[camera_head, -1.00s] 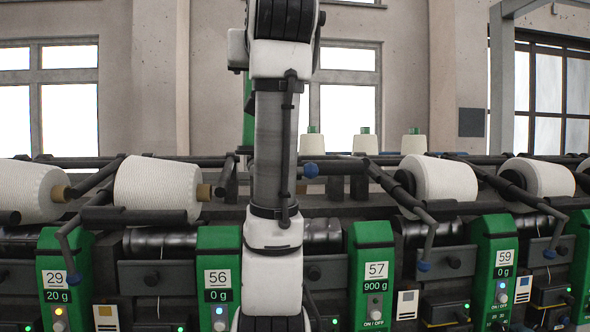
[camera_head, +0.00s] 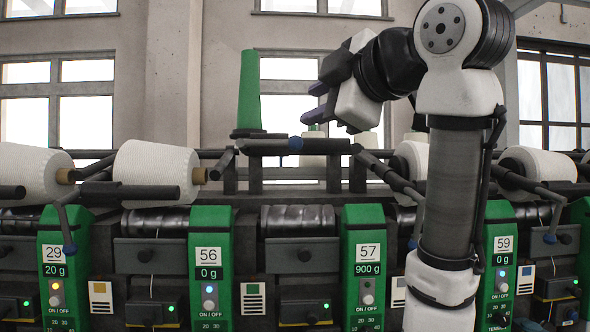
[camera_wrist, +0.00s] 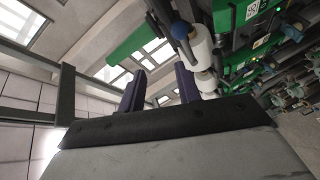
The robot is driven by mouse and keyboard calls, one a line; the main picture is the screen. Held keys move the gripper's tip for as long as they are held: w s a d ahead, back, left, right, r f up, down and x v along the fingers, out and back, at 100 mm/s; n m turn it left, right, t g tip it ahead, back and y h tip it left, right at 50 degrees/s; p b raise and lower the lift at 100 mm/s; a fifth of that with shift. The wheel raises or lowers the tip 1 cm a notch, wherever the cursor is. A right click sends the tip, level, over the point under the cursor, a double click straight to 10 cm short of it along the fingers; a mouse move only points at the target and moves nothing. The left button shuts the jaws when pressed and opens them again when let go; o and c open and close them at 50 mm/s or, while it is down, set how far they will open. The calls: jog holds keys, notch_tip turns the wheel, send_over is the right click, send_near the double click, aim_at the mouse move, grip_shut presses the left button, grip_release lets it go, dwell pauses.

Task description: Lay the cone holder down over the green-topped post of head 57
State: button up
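The cone holder of head 57 is a dark bar with a blue ball (camera_head: 295,143), raised behind and above the machine front. A tall green tube (camera_head: 249,90) stands upright near its left end. The post of head 57 (camera_head: 366,225) is the green-topped panel below and to the right, reading 57 and 900 g. My gripper (camera_head: 313,103) is open and empty, above and slightly right of the blue ball, clear of the holder, fingers pointing left. In the wrist view the two dark fingers (camera_wrist: 160,78) are apart, with the blue ball (camera_wrist: 180,30) and green tube (camera_wrist: 130,38) beyond.
White yarn cones (camera_head: 155,175) sit in the heads at left and right. Posts 56 (camera_head: 208,280) and 59 (camera_head: 498,270) flank head 57. My forearm crosses in front of the heads to the right of post 57.

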aim_at(281, 143)
jog(key=s+d+f+n+g, duration=0.1)
jog(key=s+d+f+n, duration=0.1)
jog(key=s+f+n, duration=0.15)
jog(key=shift+n+y, duration=0.25)
jog(key=shift+y, duration=0.15)
jog(key=x, duration=0.7)
jog(key=p+x, duration=0.1)
jog(key=x, duration=0.6)
jog(key=shift+s+a+r, duration=0.1)
jog(key=shift+a+r, duration=0.05)
jog(key=shift+a, duration=0.1)
grip_shut()
